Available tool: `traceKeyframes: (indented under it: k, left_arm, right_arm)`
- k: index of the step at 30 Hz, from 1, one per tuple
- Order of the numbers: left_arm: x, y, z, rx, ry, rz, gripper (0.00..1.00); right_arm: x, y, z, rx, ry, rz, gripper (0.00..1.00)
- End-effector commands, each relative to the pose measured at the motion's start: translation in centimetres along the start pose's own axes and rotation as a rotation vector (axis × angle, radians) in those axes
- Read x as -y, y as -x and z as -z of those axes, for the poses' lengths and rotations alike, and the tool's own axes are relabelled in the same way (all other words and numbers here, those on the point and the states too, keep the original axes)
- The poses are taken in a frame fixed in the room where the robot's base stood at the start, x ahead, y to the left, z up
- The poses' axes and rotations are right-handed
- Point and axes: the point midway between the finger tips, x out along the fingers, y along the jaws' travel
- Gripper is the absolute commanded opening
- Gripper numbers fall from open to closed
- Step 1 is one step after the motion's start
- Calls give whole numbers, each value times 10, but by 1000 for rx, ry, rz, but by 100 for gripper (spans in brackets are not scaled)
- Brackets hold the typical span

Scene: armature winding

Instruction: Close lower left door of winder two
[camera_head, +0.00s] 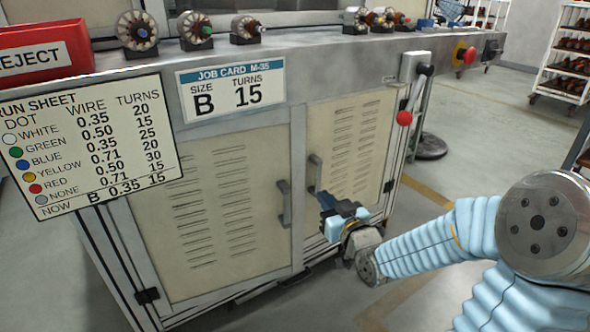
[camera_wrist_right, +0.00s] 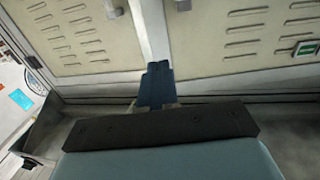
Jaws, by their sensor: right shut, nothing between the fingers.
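The winder's lower left door (camera_head: 213,213) is a cream louvred panel with a grey vertical handle (camera_head: 284,204) at its right edge. It looks flush, or nearly so, with the grey frame. The lower right door (camera_head: 345,150) also looks shut and has its own handle (camera_head: 315,173). My right gripper (camera_head: 326,201) is in front of the post between the doors, just right of the left door's handle. In the right wrist view its blue fingers (camera_wrist_right: 157,84) are together and empty, near the post (camera_wrist_right: 150,35). Whether they touch it is unclear. My left gripper is not in view.
A run sheet (camera_head: 90,145) and a job card (camera_head: 230,87) are on the machine's front. Armatures (camera_head: 137,30) and a red reject bin (camera_head: 45,50) sit on top. A red knob (camera_head: 404,118) is at the right corner. Open floor (camera_head: 470,130) lies to the right.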

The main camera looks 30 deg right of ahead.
Motion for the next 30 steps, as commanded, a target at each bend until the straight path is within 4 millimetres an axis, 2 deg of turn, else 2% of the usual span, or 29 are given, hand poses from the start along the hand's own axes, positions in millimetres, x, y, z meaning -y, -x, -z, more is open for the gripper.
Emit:
traceKeyframes:
  k: [5,15,21,25,30]
  left_arm:
    - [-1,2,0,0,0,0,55]
    - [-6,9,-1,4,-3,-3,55]
    - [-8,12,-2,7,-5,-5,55]
    - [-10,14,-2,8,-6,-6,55]
    - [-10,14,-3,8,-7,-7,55]
  right_arm:
    - [1,-14,1,-6,-6,3,0]
    - [2,-86,2,-5,-3,2,0]
    - [2,-120,2,-5,-2,3,0]
    - [1,-132,2,-5,-3,1,0]
    - [1,-138,1,-5,-4,1,0]
